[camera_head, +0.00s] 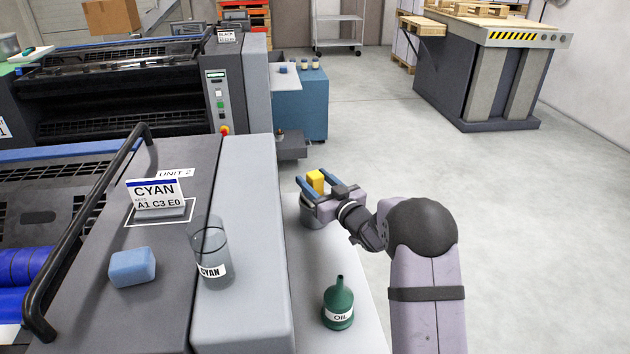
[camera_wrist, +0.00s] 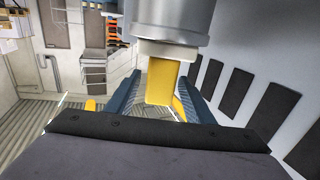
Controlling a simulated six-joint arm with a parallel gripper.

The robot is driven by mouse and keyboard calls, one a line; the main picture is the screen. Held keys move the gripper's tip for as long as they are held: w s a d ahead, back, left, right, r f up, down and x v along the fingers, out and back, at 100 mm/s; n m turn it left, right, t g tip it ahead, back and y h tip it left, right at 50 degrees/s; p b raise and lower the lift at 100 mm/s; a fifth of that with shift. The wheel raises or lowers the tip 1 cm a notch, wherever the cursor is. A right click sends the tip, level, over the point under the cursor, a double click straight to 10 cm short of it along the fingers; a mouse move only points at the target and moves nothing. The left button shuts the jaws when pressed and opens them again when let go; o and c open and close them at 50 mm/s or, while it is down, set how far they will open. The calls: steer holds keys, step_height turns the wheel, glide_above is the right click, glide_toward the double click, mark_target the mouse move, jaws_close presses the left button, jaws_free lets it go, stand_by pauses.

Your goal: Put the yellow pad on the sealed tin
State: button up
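The yellow pad (camera_head: 315,181) stands upright at the far end of the pale grey ledge, over a grey tin (camera_head: 309,220). In the wrist view the yellow pad (camera_wrist: 160,82) meets the pale lid of the grey tin (camera_wrist: 178,20), and appears to touch it. My gripper (camera_head: 322,194) reaches in from the right, with its blue fingers on either side of the pad. In the wrist view my gripper (camera_wrist: 160,95) shows a gap beside the pad, so it looks open around it. My gripper hides part of the tin in the head view.
A green oil can (camera_head: 338,304) stands on the ledge nearer the front. A clear CYAN beaker (camera_head: 212,256), a blue block (camera_head: 132,267) and a CYAN card (camera_head: 154,193) are on the press unit at left. A black rail (camera_head: 85,230) rises there.

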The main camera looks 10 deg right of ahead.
steer(key=shift+r, duration=0.15)
steer(key=b+v, duration=0.1)
steer(key=v, duration=1.1)
steer(key=shift+w+d+r, duration=0.1)
steer(key=shift+r, duration=0.05)
stand_by(0.3)
steer(key=s+d+r+m+g+h+p, duration=0.35)
steer(key=s+r+g+h+p, duration=0.4)
steer(key=p, duration=0.95)
steer(key=s+a+r+g+p, duration=0.1)
steer(key=s+r+g+p, duration=0.2)
steer(key=s, duration=0.6)
steer(key=s+a+r+g+p, duration=0.2)
steer(key=s+r+g+p, duration=0.1)
steer(key=s+p, duration=0.4)
steer(key=s+a+r+m+g+p, duration=0.1)
steer(key=s+a+r+g+p, duration=0.1)
steer(key=s, duration=0.8)
step_height(320, 180, up, 2)
steer(key=g+y+p, duration=0.1)
steer(key=p, duration=0.2)
steer(key=shift+s, duration=0.35)
